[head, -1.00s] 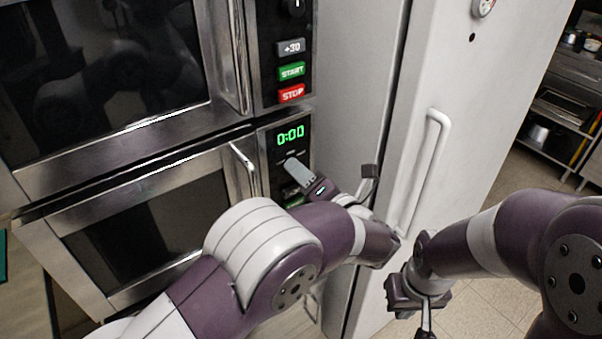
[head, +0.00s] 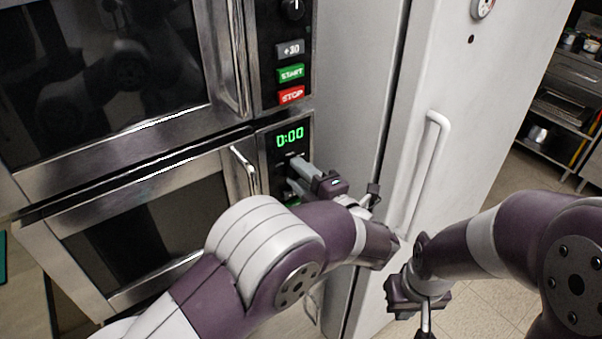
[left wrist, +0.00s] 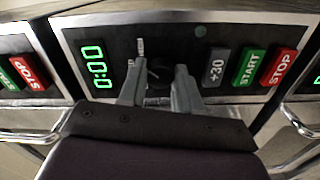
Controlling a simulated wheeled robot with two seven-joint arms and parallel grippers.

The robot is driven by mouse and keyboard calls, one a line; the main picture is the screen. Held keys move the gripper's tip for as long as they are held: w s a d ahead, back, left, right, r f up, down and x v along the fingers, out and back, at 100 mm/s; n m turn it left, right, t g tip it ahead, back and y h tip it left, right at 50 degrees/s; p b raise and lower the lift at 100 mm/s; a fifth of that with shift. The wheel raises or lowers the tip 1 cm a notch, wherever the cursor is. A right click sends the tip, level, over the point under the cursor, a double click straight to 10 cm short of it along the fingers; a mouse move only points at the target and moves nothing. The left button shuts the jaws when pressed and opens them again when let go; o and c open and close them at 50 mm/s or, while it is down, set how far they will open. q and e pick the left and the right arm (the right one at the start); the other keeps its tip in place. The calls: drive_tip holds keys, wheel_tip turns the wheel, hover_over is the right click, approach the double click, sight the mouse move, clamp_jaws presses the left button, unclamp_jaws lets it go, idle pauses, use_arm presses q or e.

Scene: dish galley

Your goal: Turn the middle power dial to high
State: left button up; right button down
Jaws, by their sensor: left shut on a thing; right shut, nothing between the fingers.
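The middle oven's control panel (head: 268,148) shows a green 0:00 display above my left gripper (head: 295,175). In the left wrist view, the dark power dial (left wrist: 158,71) sits between the two grey fingers of my left gripper (left wrist: 159,80), which is shut on it. The fingers hide the dial's sides, and its setting is not readable. In the head view the fingers cover the dial. My right gripper (head: 427,318) is shut and empty, pointing down in front of the white door, away from the panel.
The upper oven's panel has its own black dial (head: 292,9) and a red STOP button (head: 291,95). The middle oven's handle (head: 244,168) stands out just left of my left gripper. A white fridge door with a handle (head: 430,170) is to the right. Shelves stand at far right.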

use_arm(q)
drive_tip(key=shift+m+p, duration=0.55)
drive_tip(key=shift+m, duration=1.05)
use_arm(e)
drive_tip(key=shift+r, duration=0.7)
use_arm(q)
drive_tip(key=shift+m, duration=0.3)
drive_tip(key=o, duration=1)
drive_tip(key=shift+o, duration=0.2)
drive_tip(key=shift+w, duration=0.1)
